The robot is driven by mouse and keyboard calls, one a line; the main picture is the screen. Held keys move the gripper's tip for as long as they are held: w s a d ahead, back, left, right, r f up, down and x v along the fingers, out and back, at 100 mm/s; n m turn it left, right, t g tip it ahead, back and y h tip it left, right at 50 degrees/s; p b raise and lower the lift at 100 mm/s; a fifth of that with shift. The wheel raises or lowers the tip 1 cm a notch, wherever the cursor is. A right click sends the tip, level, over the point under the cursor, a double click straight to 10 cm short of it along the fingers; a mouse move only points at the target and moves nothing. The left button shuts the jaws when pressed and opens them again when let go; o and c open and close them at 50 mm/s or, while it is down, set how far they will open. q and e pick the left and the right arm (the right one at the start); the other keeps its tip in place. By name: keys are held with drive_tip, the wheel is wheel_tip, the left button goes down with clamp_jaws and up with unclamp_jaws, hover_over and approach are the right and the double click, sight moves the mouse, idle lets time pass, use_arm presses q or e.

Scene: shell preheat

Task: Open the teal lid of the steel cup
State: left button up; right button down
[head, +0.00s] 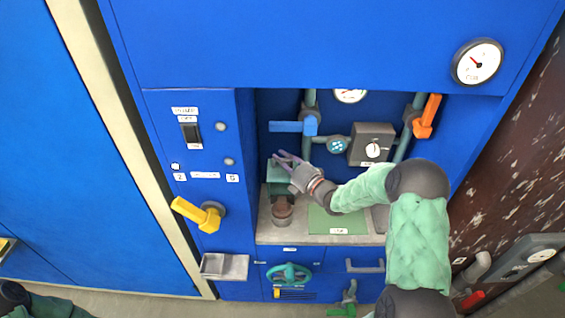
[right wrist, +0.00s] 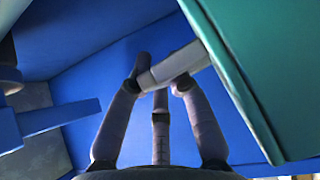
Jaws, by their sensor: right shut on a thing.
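My right gripper (head: 285,159) is at the teal lid (head: 281,174) inside the blue cabinet's recess. In the right wrist view, the right gripper (right wrist: 162,82) is shut on a pale grey bar (right wrist: 178,66), which reaches to the teal panel of the lid (right wrist: 268,55). The lid's exact angle is hard to tell. A brownish-grey cylinder (head: 282,213), which may be the steel cup, stands just below the lid in the picture; I cannot tell whether they are joined. My left gripper is not in view; only part of my left arm shows at the lower left.
A green mat (head: 338,222) lies on the counter to the right of the cylinder. A blue valve handle (head: 286,127), pipes and a grey dial box (head: 371,145) are close behind the gripper. A yellow handle (head: 197,213) sticks out at the left, and an orange lever (head: 427,116) at the right.

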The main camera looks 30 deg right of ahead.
drive_tip(key=shift+s+a+f, duration=0.1)
drive_tip(key=shift+s+f, duration=0.05)
drive_tip(key=c, duration=1.4)
unclamp_jaws()
drive_tip(key=v, duration=1.2)
